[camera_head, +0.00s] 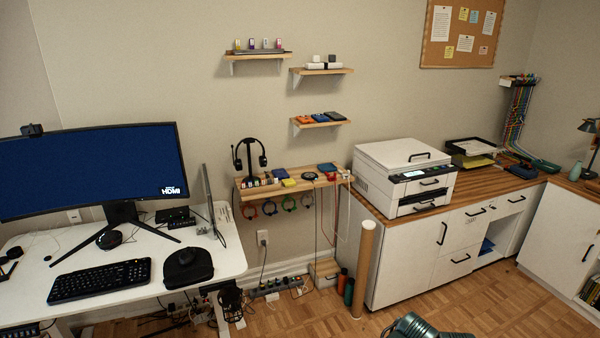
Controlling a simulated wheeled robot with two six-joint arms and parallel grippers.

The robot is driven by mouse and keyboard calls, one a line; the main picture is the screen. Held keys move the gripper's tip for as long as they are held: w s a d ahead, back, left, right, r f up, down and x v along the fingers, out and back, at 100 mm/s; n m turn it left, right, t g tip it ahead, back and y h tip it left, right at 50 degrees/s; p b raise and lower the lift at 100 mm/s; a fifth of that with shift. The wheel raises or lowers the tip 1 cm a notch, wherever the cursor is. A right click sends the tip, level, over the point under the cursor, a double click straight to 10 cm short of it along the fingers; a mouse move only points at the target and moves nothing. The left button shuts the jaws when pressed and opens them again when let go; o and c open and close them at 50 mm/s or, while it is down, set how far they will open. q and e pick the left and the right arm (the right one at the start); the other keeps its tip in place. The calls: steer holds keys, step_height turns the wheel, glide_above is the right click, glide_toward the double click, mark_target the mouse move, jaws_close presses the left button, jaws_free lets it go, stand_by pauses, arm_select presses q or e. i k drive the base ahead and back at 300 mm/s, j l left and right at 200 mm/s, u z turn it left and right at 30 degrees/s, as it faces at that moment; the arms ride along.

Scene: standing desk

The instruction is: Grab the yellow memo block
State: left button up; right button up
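A small yellow block (289,182), which looks like the memo block, lies on the wooden wall shelf (250,192) between the monitor desk and the printer cabinet. It is small in the picture, with other small items close on both sides. Neither of my grippers can be made out in the head view.
A headset on a stand (249,158) is left of the block. A blue item (327,168) lies to its right, and cables hang below the shelf. A cardboard tube (363,268) stands before the printer cabinet (400,252). The white desk (215,262) is at left.

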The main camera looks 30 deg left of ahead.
mark_target(288, 182)
steer(key=i+j, duration=0.25)
steer(key=i+j+z, duration=0.15)
steer(key=j, duration=0.25)
steer(key=i+j, duration=0.3)
steer(key=i+j+z, duration=0.1)
steer(key=j, duration=0.3)
steer(key=i+j, duration=0.35)
steer(key=i+j+z, duration=0.15)
steer(key=j, duration=0.25)
